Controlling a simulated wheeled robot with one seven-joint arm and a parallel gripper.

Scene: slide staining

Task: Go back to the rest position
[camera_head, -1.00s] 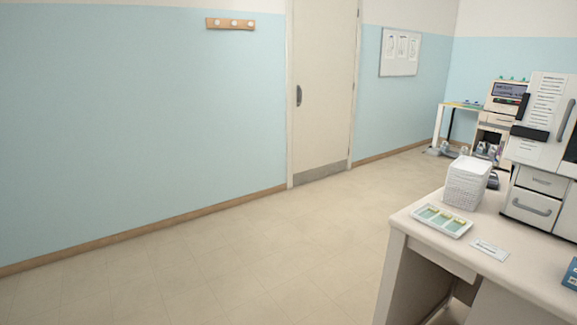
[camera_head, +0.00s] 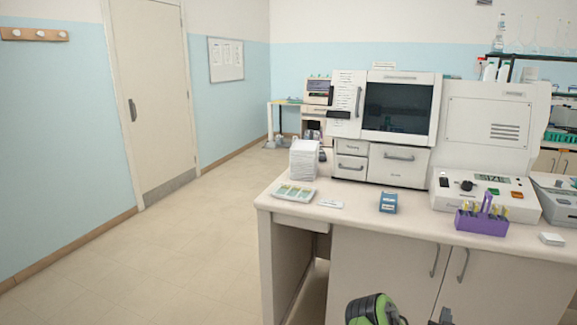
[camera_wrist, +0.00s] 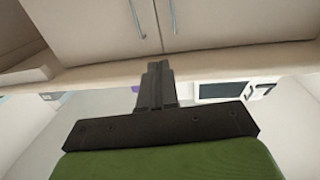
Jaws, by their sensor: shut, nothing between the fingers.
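My gripper (camera_wrist: 156,70) shows in the wrist view, its dark fingers together with nothing between them. It points toward the edge of the bench and the cabinet doors, apart from them. In the head view, a green and black part of my arm shows at the bottom edge, in front of the bench cabinets. The fingertips are hard to make out there, low in the picture. No object is held.
The bench (camera_head: 265,204) carries a slide tray (camera_head: 294,192), a stack of white items (camera_head: 304,160), a blue box (camera_head: 388,203), a purple rack (camera_head: 482,222) and a large white machine (camera_head: 490,140). Cabinet doors (camera_head: 385,275) face me. The floor (camera_head: 130,265) at left is clear.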

